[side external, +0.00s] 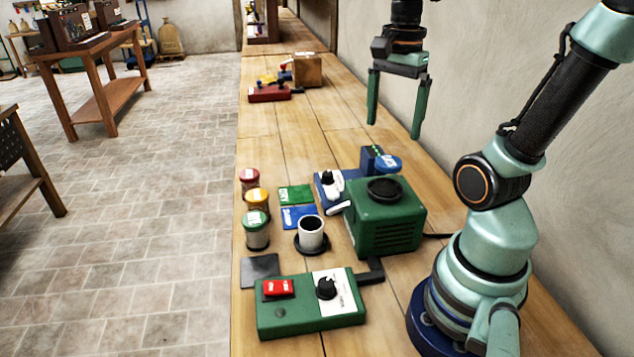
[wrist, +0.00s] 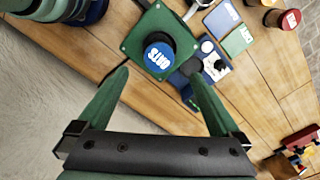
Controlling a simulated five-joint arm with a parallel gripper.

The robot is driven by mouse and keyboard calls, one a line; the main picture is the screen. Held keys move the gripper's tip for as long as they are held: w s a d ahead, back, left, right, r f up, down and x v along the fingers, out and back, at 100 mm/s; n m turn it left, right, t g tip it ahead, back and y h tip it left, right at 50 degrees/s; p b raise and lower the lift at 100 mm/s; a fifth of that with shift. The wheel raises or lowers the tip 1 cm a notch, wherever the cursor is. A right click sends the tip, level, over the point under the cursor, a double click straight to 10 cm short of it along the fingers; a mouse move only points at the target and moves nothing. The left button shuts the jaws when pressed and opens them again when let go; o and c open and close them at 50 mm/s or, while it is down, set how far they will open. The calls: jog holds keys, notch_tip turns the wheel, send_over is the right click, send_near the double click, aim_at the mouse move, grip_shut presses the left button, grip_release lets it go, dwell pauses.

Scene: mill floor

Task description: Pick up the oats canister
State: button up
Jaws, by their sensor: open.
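The oats canister (side external: 388,163) shows in the side view as a blue lid with white lettering just behind a green machine (side external: 385,225), which hides most of its body. In the wrist view its round blue lid, lettered OATS (wrist: 158,56), overlaps the green machine's top and lies just beyond the fingertips, between their lines. My gripper (side external: 394,130) hangs above the bench, fingers pointing down. In the wrist view its two green fingers (wrist: 159,73) are spread apart with nothing between them. It is apart from the canister.
Beside the machine are a blue box with a knob (side external: 331,190), a mug (side external: 311,233), green and blue cards (side external: 298,216) and lidded jars (side external: 257,230). A green control box (side external: 310,305) is in front. A wall stands on the right. Bench farther back is partly clear.

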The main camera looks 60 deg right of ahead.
aim_at(388, 161)
notch_tip(388, 161, down, 11)
jog(key=shift+s+r, duration=0.1)
jog(key=shift+r, duration=0.1)
grip_shut()
dwell(0.5)
jog(key=shift+r, duration=0.1)
